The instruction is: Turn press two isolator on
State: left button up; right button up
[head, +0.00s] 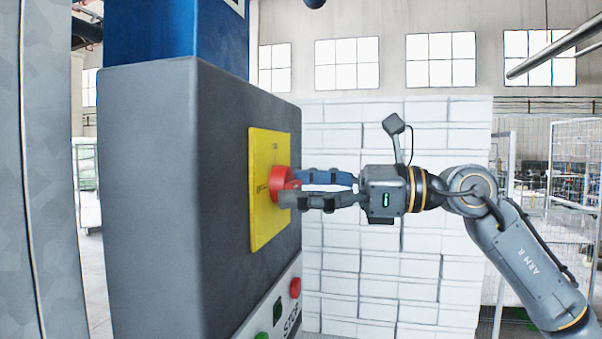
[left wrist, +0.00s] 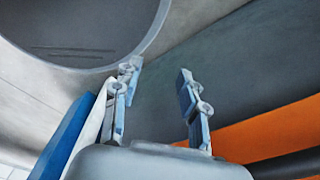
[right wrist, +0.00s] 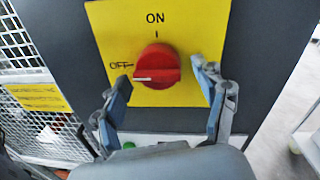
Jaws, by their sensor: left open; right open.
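The isolator is a red rotary knob (head: 280,181) on a yellow plate (head: 268,215), fixed to the face of a dark grey cabinet (head: 160,190). In the right wrist view the knob (right wrist: 157,66) has its pale pointer mark to the left, toward OFF; ON is printed at the top of the plate (right wrist: 203,20). My right gripper (head: 296,189) is open at the knob, its fingers reaching to either side of it; contact cannot be told. My left gripper (left wrist: 157,82) is open and empty in the left wrist view, away from the knob.
Below the plate is a panel with a red button (head: 295,288), a green button (head: 262,335) and a STOP label. White blocks (head: 390,240) are stacked behind my right arm. Wire mesh cages (head: 575,165) stand at the right. A round grey part (left wrist: 80,25) is near my left gripper.

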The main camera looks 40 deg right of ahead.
jog(key=shift+w+a, duration=0.1)
jog(key=c, duration=1.1)
jog(key=shift+m, duration=0.4)
jog(key=shift+s+a+f+m+t+h+p, duration=0.15)
jog(key=shift+m+t, duration=0.15)
jog(key=shift+m, duration=2.75)
jog(key=shift+s+a+r+m+t+h+p, duration=0.1)
jog(key=shift+m+t, duration=0.2)
jog(key=shift+m, duration=2.7)
jog(key=shift+s+a+f+m+t+h+p, duration=0.15)
jog(key=shift+m+t, duration=0.15)
jog(key=shift+m, duration=2.75)
jog(key=shift+w, duration=0.1)
